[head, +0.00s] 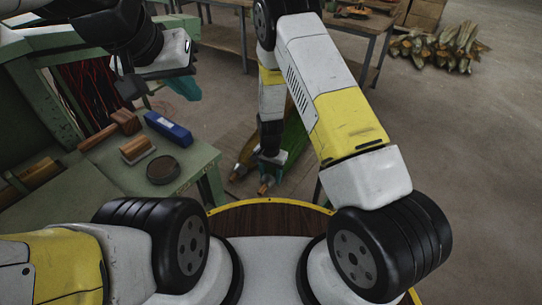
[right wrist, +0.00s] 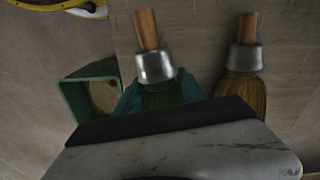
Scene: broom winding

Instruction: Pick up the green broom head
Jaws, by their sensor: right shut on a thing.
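The green broom head (head: 295,139) lies low near the floor beyond my base, with a short wooden stub and a silver collar. My right gripper (head: 272,158) is shut on it, near the collar. In the right wrist view, teal fingers flank the green bristles (right wrist: 170,94) just below the collar; the wrist housing hides the rest. A tan broom head (right wrist: 240,85) lies beside it, apart from the fingers; it also shows in the head view (head: 244,158). My left gripper (head: 182,88) hangs at the upper left over the green bench side, its jaw opening unclear.
A green bench (head: 120,180) at the left bears a blue box (head: 168,129), a brush (head: 138,148) and a round dark tin (head: 163,170). A table (head: 215,36) stands behind. Bundled wood-like pieces (head: 440,46) lie at the far right. Floor at the right is clear.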

